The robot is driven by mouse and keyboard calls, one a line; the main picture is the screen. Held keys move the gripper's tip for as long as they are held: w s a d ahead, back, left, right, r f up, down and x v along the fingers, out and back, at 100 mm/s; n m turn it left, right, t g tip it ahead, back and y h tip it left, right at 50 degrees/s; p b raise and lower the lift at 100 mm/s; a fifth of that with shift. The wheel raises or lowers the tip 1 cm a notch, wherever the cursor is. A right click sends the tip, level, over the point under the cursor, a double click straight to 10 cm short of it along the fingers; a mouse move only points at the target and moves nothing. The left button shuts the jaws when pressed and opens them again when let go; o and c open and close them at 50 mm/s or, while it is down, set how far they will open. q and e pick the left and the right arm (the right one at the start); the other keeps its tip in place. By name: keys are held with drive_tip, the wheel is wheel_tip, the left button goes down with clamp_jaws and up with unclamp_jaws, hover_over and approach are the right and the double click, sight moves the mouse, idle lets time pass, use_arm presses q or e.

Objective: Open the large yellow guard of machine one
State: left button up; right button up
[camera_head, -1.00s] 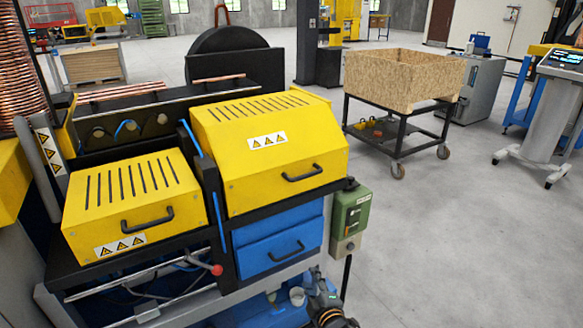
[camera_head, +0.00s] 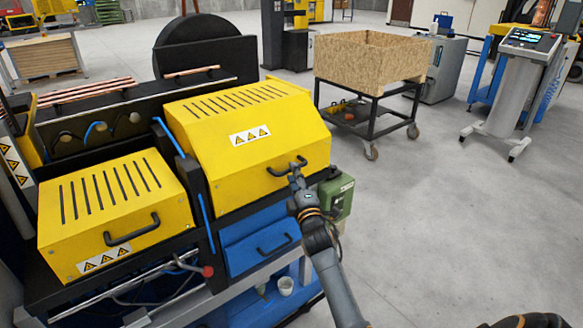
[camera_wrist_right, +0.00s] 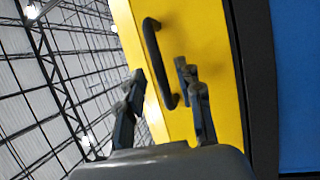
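The large yellow guard (camera_head: 215,150) of the machine is closed. It has dark slots on top, a warning label and a black handle (camera_head: 278,171) low on its front. My right gripper (camera_head: 296,168) is at the right end of this handle, its arm coming up from below. In the right wrist view the fingers (camera_wrist_right: 160,82) are spread apart, with the black handle (camera_wrist_right: 153,45) showing between and beyond their tips against the yellow face (camera_wrist_right: 205,30). Contact with the handle cannot be told. My left gripper is not in view.
A smaller yellow guard (camera_head: 110,215) with its own handle sits at left. A blue drawer (camera_head: 258,247) lies below the large guard. A green control box (camera_head: 340,192) stands close to my right arm. A wooden crate on a cart (camera_head: 370,60) is behind; floor to the right is clear.

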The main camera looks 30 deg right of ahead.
drive_tip(key=shift+x, duration=1.6)
clamp_jaws()
